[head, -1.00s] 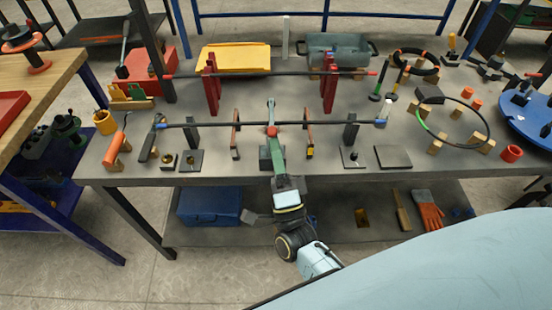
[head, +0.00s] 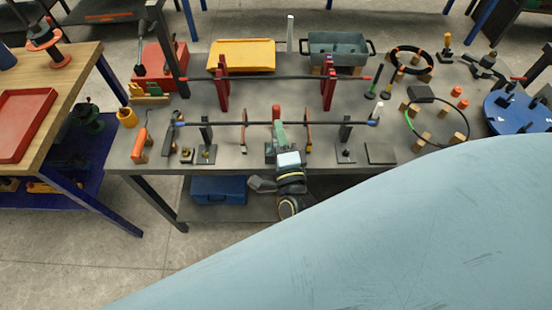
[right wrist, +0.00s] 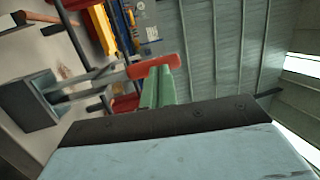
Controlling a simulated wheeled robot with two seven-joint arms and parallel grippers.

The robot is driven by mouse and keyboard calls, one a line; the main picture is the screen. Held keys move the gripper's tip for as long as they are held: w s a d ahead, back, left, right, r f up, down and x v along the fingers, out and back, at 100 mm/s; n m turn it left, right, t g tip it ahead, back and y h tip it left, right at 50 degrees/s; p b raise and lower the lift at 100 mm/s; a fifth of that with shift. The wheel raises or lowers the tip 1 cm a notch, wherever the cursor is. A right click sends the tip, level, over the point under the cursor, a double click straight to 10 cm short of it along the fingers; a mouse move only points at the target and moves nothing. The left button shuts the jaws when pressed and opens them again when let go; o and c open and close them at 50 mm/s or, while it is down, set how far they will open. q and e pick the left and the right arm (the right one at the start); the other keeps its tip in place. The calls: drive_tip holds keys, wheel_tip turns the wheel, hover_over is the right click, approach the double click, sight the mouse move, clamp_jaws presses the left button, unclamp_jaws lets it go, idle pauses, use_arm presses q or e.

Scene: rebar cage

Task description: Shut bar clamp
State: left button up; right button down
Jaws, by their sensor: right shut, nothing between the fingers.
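My right gripper (head: 279,127) is shut and empty, with its green fingers at the middle of the front bar. Its green fingers also show in the right wrist view (right wrist: 158,88). A red handle (right wrist: 153,66) on grey arms lies against or just beside the fingertips; contact is unclear. The handle (head: 277,112) shows just above the fingers in the head view. The grey arms lead to a dark grey block (right wrist: 30,100). The long dark bar (head: 240,124) crosses the bench front, with dark uprights (head: 207,132) (head: 345,132) near its ends. My left gripper is out of view.
A second bar (head: 275,78) lies behind on red stands (head: 222,85). A yellow tray (head: 243,55) and grey bin (head: 338,47) stand at the back. Rings, wooden blocks and a blue round plate (head: 520,112) fill the right side.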

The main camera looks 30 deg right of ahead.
drive_tip(key=shift+w+d+r, duration=0.1)
drive_tip(key=shift+w+r, duration=0.1)
drive_tip(key=shift+w, duration=0.1)
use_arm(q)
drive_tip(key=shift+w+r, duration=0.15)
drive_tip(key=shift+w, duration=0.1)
use_arm(e)
drive_tip(key=shift+r, duration=0.15)
drive_tip(key=shift+w+d+r, duration=0.15)
drive_tip(key=shift+r, duration=0.1)
drive_tip(key=shift+s, duration=0.25)
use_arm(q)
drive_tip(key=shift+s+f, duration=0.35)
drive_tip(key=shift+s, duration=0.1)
use_arm(e)
drive_tip(key=r+v, duration=0.2)
drive_tip(key=v, duration=1.1)
drive_tip(key=shift+s+a, duration=0.3)
drive_tip(key=shift+s, duration=0.3)
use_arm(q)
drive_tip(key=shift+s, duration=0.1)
